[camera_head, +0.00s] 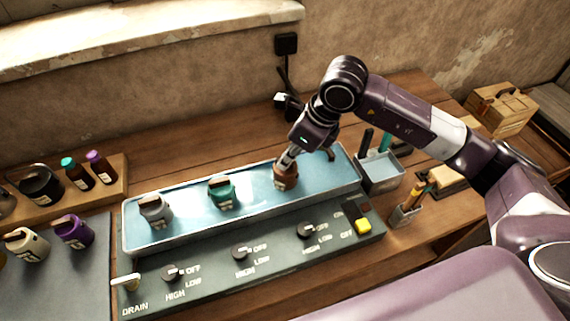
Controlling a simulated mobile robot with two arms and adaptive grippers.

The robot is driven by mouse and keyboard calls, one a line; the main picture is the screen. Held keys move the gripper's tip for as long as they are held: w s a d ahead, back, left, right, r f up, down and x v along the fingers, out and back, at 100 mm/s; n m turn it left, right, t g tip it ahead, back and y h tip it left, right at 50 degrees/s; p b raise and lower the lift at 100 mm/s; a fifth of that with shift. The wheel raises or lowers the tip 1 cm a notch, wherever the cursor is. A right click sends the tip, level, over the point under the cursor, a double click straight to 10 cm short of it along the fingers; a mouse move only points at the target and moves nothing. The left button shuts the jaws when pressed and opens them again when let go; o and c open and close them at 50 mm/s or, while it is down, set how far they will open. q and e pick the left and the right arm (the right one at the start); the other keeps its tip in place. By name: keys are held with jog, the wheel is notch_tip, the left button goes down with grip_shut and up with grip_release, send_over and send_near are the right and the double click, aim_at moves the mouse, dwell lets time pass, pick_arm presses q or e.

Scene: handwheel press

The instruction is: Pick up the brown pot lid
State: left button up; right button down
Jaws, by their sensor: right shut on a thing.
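A brown pot (287,182) stands at the right part of a long, shallow blue-lined tray (183,241). My right gripper (286,165) reaches down onto the top of the brown pot from above and is shut on its lid. The lid is mostly hidden by the fingers, and I cannot tell whether it is apart from the pot. A teal pot (222,194) and a grey pot (155,211) stand in the same tray to the left, with brown tops. My left gripper is not in view.
Cream (27,246) and purple (73,232) pots stand at left.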

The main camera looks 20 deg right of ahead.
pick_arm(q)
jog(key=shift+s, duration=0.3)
pick_arm(e)
jog(key=shift+r, duration=0.1)
